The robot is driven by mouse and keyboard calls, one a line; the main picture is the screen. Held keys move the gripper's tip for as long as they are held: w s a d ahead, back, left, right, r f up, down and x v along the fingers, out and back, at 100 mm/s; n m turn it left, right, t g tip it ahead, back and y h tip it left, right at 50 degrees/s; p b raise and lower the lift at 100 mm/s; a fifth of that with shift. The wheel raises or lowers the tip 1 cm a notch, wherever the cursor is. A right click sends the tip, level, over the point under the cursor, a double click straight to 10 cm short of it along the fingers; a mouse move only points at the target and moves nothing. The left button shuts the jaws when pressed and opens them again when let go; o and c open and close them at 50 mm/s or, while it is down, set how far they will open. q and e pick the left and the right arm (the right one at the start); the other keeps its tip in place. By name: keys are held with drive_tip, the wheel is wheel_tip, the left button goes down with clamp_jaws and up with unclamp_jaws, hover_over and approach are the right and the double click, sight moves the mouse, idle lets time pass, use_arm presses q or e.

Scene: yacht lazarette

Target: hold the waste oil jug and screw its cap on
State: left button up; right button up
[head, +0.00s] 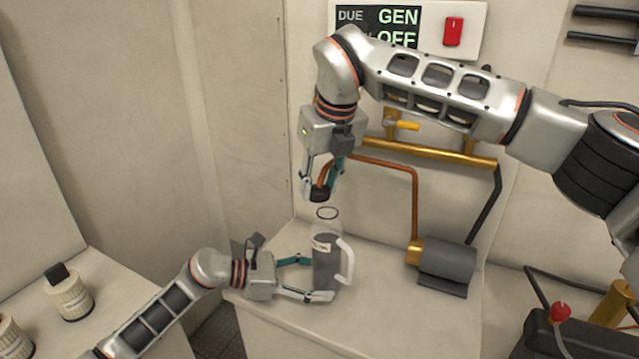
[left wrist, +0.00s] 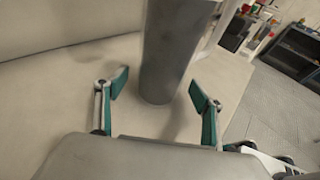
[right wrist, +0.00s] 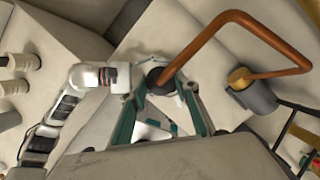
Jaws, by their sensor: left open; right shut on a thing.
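The waste oil jug (head: 326,265) is a clear-grey container with dark contents, a white handle on its right and an open round mouth. It stands upright on the bench, and it also shows in the left wrist view (left wrist: 172,50). My left gripper (head: 318,277) is open, with its fingers on either side of the jug's body; in the left wrist view (left wrist: 158,92) gaps show beside the jug. My right gripper (head: 321,191) points down and is shut on the black cap (head: 319,196), held above the mouth and slightly left. The right wrist view also shows the cap (right wrist: 157,80).
A copper pipe (head: 414,205) runs behind the jug to a grey cylinder pump (head: 447,262) on the bench's right. White bottles (head: 68,292) stand on the left bench. A panel (head: 405,27) with a red switch is on the wall. The bench front (head: 380,325) is clear.

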use_arm(q)
drive_tip(key=shift+d+f, duration=0.1)
drive_tip(key=shift+d, duration=0.15)
drive_tip(key=shift+w+d, duration=0.15)
drive_tip(key=shift+d, duration=0.2)
drive_tip(key=shift+d+f, duration=0.1)
drive_tip(key=c, duration=1.1)
